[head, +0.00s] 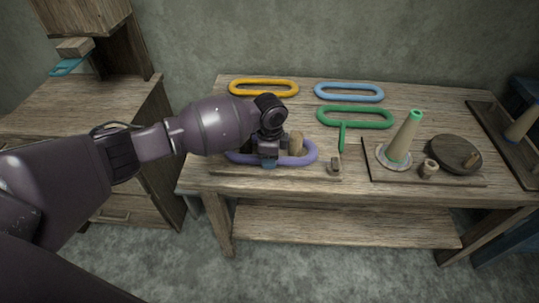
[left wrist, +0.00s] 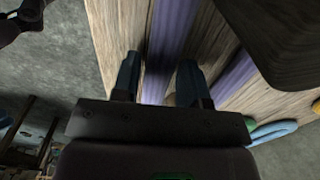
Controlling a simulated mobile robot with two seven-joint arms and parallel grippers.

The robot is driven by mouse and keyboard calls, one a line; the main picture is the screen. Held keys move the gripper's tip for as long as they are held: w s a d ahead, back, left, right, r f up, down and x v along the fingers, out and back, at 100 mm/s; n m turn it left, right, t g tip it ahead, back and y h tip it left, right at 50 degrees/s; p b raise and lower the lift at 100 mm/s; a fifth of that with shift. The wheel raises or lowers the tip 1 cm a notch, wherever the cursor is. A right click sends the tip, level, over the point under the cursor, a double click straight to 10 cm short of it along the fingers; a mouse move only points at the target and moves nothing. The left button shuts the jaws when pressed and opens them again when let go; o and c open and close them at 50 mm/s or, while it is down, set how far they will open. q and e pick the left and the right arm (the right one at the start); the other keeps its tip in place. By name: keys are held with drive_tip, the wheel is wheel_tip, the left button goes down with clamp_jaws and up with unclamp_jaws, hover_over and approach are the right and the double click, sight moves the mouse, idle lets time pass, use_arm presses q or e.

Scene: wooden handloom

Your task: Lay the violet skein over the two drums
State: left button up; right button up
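The violet skein (head: 308,157) is a long loop low on the left part of the table. One tan wooden drum (head: 296,143) shows inside its outline. A second drum cannot be made out behind my left gripper. My left gripper (head: 268,163) points down over the skein's left-middle part and hides some of it. In the left wrist view its two fingers (left wrist: 159,78) are apart, with one violet strand (left wrist: 168,40) showing in the gap and the other strand (left wrist: 236,75) to the right. Whether the fingers touch the skein is unclear. My right gripper is out of view.
Yellow (head: 263,88), blue (head: 349,92) and green (head: 355,117) skeins lie along the back. A board with a green-tipped cone (head: 404,138) and a round wooden disc (head: 455,154) stands right. A small wooden peg (head: 335,166) is near the front edge.

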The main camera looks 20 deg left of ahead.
use_arm(q)
drive_tip(key=shift+o, duration=1.1)
wheel_tip(320, 180, up, 11)
drive_tip(key=p, duration=0.2)
drive_tip(key=shift+p, duration=0.3)
drive_tip(key=shift+f, duration=0.1)
